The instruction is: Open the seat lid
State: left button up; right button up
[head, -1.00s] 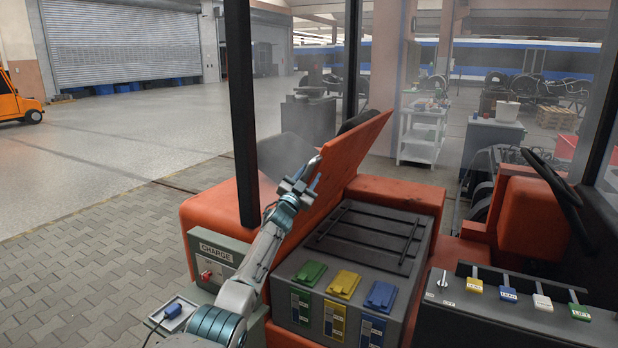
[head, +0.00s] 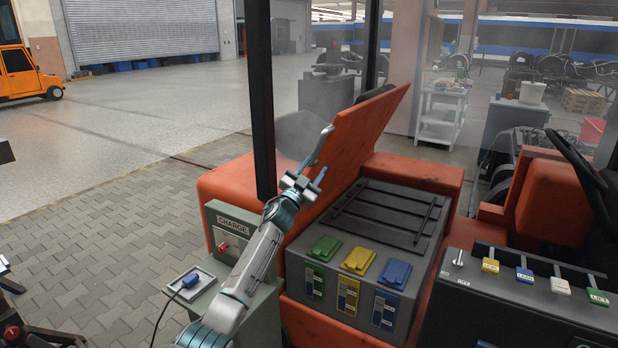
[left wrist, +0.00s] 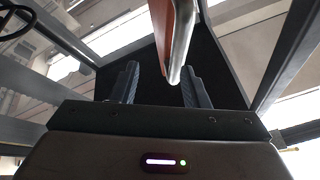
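The seat lid (head: 352,145) is an orange panel tilted up steeply, leaning away to the right at its top. The open compartment below it shows a dark battery box (head: 375,225) with green, yellow and blue covers on its front. My left gripper (head: 318,163) is at the lid's near left side. In the left wrist view my gripper's two dark fingers (left wrist: 160,85) stand apart. The lid's orange panel with a grey edge (left wrist: 177,45) reaches down between them, closer to the right finger, with a gap on the left.
A black post (head: 261,100) rises just left of the lid. A control panel with levers (head: 520,290) and a steering wheel (head: 580,175) are at the right. Paved floor (head: 110,225) lies open on the left.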

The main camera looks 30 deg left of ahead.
pick_arm(q)
jog(key=shift+v, duration=1.25)
jog(key=s+f+n+g+y+b, duration=0.1)
jog(key=s+f+g, duration=0.25)
jog(key=f, duration=1.05)
jog(key=s+f+n+g+y+b, duration=0.15)
jog(key=s+f, duration=0.25)
jog(key=f, duration=1.1)
jog(key=s+f+n+g+y, duration=0.1)
jog(key=s+f+n+g, duration=0.15)
jog(key=f, duration=1.15)
jog(key=s+d+f+g+b, duration=0.1)
jog(key=s+d+f+g, duration=0.15)
jog(key=s+f, duration=0.85)
jog(key=s+d+f+g+b, duration=0.1)
jog(key=s+f+g, duration=0.2)
jog(key=s+f, duration=0.8)
jog(key=s+d+f+g, duration=0.3)
jog(key=s+f, duration=0.4)
jog(key=s, duration=0.7)
jog(key=s+d+f+n+g+b, duration=0.1)
jog(key=s+d+f+g, duration=0.2)
jog(key=s+f, duration=0.4)
jog(key=s+d+f+g+h, duration=0.1)
jog(key=s+f, duration=0.6)
jog(key=s, duration=1.4)
jog(key=shift+s+d+f+g, duration=0.35)
jog(key=shift+d+f+g, duration=0.05)
jog(key=shift+d+g, duration=0.55)
jog(key=shift+d, duration=0.1)
